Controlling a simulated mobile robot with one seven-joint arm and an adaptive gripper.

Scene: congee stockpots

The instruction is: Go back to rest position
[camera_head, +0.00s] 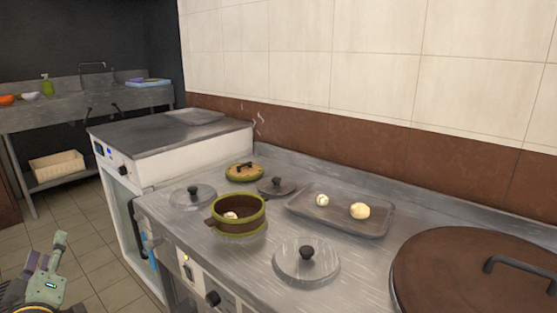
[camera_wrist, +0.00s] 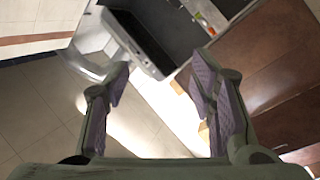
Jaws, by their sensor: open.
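My gripper (camera_wrist: 160,85) is open and empty in the wrist view, its two purple-padded fingers well apart with floor and furniture seen beyond them. In the head view part of my arm end shows at the lower left, over the tiled floor and away from the counter. A green-rimmed brown pot (camera_head: 238,217) stands uncovered on the steel counter (camera_head: 185,225), with a small pale piece inside. A tray (camera_head: 335,224) holds two pale round pieces, one whitish (camera_head: 322,200) and one yellowish (camera_head: 360,211).
Steel lids with black knobs (camera_head: 306,265) lie around the pot, with a green-rimmed lid (camera_head: 244,172) behind. A large brown lid (camera_head: 470,275) covers the right side. A sink bench (camera_head: 85,110) stands at the far left. The floor (camera_head: 105,270) beside the counter is clear.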

